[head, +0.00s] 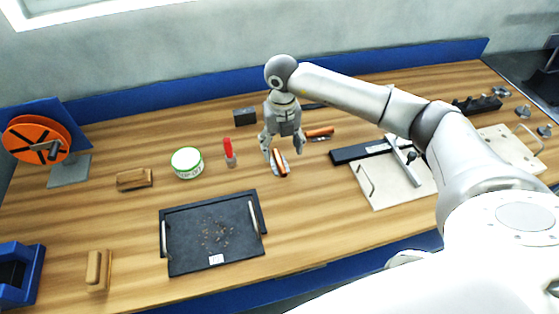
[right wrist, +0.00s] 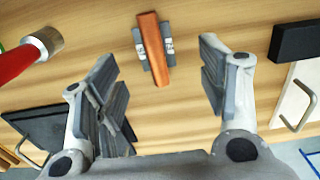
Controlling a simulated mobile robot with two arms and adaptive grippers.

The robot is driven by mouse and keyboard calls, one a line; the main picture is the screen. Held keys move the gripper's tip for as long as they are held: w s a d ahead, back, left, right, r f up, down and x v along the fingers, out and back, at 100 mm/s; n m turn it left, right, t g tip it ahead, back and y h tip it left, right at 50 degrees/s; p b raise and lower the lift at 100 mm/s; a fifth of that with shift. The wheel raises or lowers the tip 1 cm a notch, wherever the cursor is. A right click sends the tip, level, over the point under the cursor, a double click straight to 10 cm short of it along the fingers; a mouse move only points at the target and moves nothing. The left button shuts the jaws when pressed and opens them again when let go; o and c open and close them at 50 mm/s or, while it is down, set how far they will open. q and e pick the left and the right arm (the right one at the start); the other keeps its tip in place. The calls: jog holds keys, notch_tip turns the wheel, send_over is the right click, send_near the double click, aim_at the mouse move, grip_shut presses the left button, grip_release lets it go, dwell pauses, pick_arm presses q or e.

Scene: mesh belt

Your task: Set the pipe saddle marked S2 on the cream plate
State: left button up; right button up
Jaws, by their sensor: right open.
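A grey pipe saddle with a copper-coloured piece lying across it (head: 280,163) sits on the wooden bench below my right gripper (head: 283,147). It also shows in the right wrist view (right wrist: 153,48), ahead of the fingers, with small white marks too unclear to read. My right gripper (right wrist: 165,95) is open, and nothing is between its fingers. A second copper-coloured piece on a grey base (head: 320,133) lies to the right, its mark unreadable. A cream plate (head: 381,196) with a handle lies right of centre, and its edge shows in the right wrist view (right wrist: 292,110). My left gripper is not in view.
A metal square (head: 404,162) and a black bar (head: 357,152) lie over the cream plate's far part. Another light plate (head: 505,146) is farther right. A black tray (head: 185,235), a white-green tub (head: 187,162) and a red-handled tool (head: 229,150) are on the left.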

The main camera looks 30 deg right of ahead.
aim_at(280, 161)
jog(key=shift+a+f+p, duration=0.1)
jog(key=shift+f+p, duration=0.45)
jog(key=f, duration=0.1)
jog(key=f+p, duration=0.1)
jog(key=f, duration=0.1)
jog(key=shift+a+f+p, duration=0.25)
jog(key=shift+p, duration=0.05)
jog(key=shift+f, duration=0.4)
jog(key=shift+f+b, duration=0.25)
jog(key=shift+b, duration=0.05)
jog(key=c, duration=1.3)
jog(key=shift+s, duration=0.1)
